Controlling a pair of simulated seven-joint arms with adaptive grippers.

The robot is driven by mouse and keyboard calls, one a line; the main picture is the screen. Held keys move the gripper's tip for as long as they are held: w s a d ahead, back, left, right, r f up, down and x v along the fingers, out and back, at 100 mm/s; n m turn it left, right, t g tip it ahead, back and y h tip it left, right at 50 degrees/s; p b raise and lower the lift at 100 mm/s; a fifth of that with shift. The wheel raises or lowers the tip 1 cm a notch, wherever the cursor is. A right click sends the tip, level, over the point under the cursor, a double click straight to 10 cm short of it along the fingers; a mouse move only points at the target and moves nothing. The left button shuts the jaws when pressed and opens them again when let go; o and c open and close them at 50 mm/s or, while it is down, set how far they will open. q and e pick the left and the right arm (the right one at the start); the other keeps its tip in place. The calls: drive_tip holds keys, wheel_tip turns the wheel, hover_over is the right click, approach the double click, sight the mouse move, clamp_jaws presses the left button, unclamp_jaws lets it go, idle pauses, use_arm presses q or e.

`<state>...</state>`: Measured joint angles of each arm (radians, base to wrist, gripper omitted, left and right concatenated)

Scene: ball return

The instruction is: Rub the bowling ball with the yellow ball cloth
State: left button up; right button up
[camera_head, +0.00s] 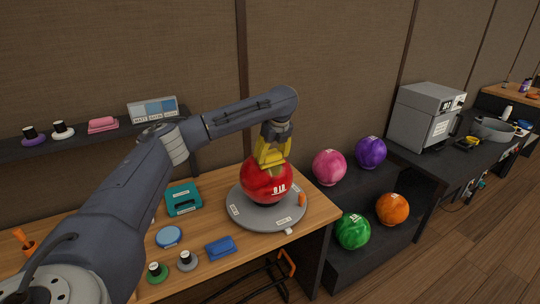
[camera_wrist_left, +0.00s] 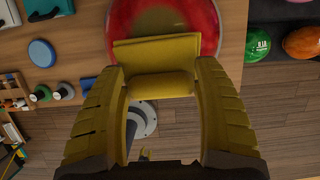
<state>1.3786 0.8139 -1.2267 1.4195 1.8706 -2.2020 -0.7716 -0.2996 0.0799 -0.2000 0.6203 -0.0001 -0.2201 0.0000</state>
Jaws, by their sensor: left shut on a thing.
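The red bowling ball (camera_head: 266,183) sits on a round grey turntable (camera_head: 240,208) on the wooden bench. My left gripper (camera_head: 272,158) is over the top of the ball, pointing down. It is shut on the yellow ball cloth (camera_wrist_left: 160,82), which shows as a folded pad between the fingers in the left wrist view. The cloth lies against or just above the ball's upper surface; I cannot tell if it touches. The ball (camera_wrist_left: 205,14) shows behind the cloth in that view. My right gripper is not in view.
A teal holder (camera_head: 184,199), a blue round tin (camera_head: 169,237), a blue folded cloth (camera_head: 220,248) and small bottles lie left of the turntable. A dark rack right of the bench holds pink (camera_head: 329,167), purple (camera_head: 371,152), green (camera_head: 352,231) and orange (camera_head: 392,209) balls.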

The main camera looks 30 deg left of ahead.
use_arm(q)
drive_tip(key=shift+w+d+f, duration=0.15)
drive_tip(key=shift+w+d, duration=0.25)
drive_tip(key=shift+w, duration=0.25)
drive_tip(key=shift+s+a, duration=0.35)
drive_tip(key=shift+s, duration=0.2)
drive_tip(key=shift+s+a, duration=0.3)
drive_tip(key=shift+s, duration=0.25)
drive_tip(key=shift+w+d+r, duration=0.1)
drive_tip(key=shift+w+d, duration=0.25)
drive_tip(key=shift+w, duration=0.25)
drive_tip(key=shift+w+d+r, duration=0.1)
drive_tip(key=shift+w+d, duration=0.2)
drive_tip(key=shift+w, duration=0.25)
drive_tip(key=shift+s+a+f, duration=0.1)
drive_tip(key=shift+s+a, duration=0.25)
drive_tip(key=shift+s, duration=0.25)
drive_tip(key=shift+s+a+f, duration=0.1)
drive_tip(key=shift+s+a, duration=0.2)
drive_tip(key=shift+s, duration=0.25)
drive_tip(key=shift+v, duration=3.1)
drive_tip(key=shift+v, duration=1.45)
